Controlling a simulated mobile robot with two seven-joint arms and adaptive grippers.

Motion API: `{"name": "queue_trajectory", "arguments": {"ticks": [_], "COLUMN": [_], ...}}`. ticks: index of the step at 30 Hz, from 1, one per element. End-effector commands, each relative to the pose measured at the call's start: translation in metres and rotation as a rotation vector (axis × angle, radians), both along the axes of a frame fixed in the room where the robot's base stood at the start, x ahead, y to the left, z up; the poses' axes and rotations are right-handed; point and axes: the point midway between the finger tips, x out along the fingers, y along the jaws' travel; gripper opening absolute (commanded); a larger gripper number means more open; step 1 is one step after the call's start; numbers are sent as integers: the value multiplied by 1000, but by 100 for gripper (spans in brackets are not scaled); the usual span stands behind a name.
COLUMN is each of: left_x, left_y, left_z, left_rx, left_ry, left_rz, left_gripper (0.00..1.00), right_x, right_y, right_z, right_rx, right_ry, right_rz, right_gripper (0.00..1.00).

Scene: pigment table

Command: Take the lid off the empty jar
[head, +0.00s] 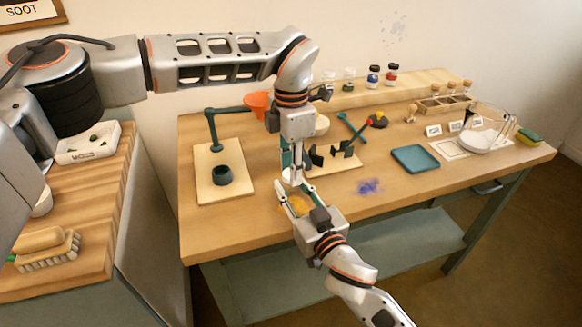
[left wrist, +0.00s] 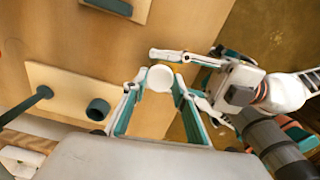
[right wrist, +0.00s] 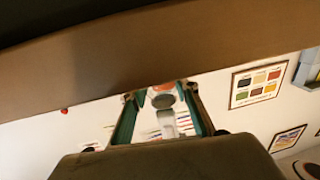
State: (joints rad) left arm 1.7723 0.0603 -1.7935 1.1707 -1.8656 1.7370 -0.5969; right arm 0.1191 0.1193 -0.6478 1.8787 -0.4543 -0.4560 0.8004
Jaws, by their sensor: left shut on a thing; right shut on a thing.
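The lid (left wrist: 160,78) shows as a pale round disc between my left fingertips (left wrist: 153,82) in the left wrist view. My left gripper (head: 291,178) points down over the front of the table and is shut on it. My right gripper (head: 295,193) reaches in from the front, just below the left one, and is shut on the jar. The jar is mostly hidden by the lid and fingers. In the right wrist view a grey disc (right wrist: 165,101) shows between my right fingers (right wrist: 160,93). I cannot tell whether lid and jar still touch.
Yellow powder (head: 299,205) lies by my right gripper, blue powder (head: 369,187) to its right. A stand (head: 212,135) with a dark cup (head: 222,175) is at left, a blue tray (head: 415,157) at right. Small jars (head: 373,76) stand on the back shelf. The front right tabletop is clear.

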Motion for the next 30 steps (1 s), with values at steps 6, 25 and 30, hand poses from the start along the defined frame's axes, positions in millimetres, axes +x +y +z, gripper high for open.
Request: {"name": "queue_trajectory", "arguments": {"ticks": [6, 25, 30], "left_x": [0, 0, 0], "left_y": [0, 0, 0], "left_z": [0, 1, 1], "left_rx": [0, 0, 0], "left_ry": [0, 1, 0], "left_rz": [395, 1560, 1875], "left_gripper": [2, 2, 2], "right_x": [0, 0, 0], "right_y": [0, 0, 0], "right_z": [0, 0, 0], "right_rx": [-1, -1, -1], "right_ry": [0, 0, 0], "right_rz": [-1, -1, -1], "right_gripper": [0, 0, 0]}}
